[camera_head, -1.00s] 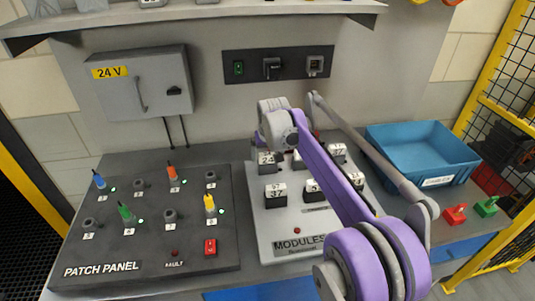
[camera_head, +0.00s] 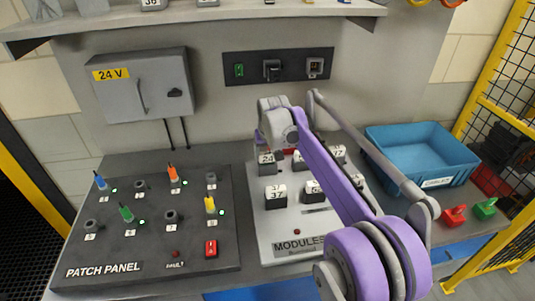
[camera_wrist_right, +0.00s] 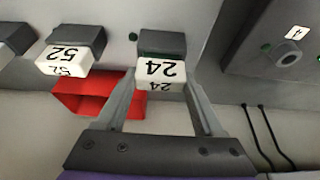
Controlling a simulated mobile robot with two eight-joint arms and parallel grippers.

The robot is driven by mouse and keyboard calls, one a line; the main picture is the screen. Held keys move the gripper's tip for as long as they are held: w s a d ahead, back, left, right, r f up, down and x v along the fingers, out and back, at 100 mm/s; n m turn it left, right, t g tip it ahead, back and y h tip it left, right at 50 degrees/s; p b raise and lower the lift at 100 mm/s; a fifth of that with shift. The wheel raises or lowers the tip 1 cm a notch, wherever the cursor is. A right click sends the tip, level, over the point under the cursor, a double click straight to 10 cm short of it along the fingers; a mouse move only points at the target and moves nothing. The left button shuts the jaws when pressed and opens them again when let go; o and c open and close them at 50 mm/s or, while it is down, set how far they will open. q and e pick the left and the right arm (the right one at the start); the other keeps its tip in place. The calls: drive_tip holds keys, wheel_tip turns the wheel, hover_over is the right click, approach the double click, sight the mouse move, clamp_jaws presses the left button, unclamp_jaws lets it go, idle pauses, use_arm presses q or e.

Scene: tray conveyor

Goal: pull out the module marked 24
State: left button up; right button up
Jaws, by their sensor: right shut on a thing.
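The module marked 24 (camera_wrist_right: 160,70) has a white numbered cap on a dark body. It also shows in the head view (camera_head: 267,168), in the back left of the modules board (camera_head: 275,240). My right gripper (camera_wrist_right: 162,78) is shut on it, one finger on each side of the white cap. In the head view my right arm hides part of the board and several modules. My left gripper is not in view.
Module 52 (camera_wrist_right: 66,60) sits beside module 24, with a red bin (camera_wrist_right: 95,98) behind. The patch panel (camera_head: 150,250) with plugged cables lies to the left. A blue bin (camera_head: 420,150) stands to the right. The 24 V box (camera_head: 143,85) hangs on the wall.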

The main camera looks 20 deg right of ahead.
sight(268, 152)
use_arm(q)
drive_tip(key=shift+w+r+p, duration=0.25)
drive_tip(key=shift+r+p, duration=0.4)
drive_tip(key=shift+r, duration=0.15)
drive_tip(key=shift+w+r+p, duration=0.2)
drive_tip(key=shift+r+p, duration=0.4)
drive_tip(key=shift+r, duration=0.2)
use_arm(e)
drive_tip(key=shift+r, duration=2.05)
drive_tip(key=shift+r, duration=0.4)
drive_tip(key=shift+r+p, duration=1.2)
drive_tip(key=shift+r, duration=0.45)
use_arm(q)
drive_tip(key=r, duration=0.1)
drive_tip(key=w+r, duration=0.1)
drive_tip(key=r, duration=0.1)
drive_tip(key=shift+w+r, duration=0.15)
use_arm(e)
drive_tip(key=shift+f, duration=0.1)
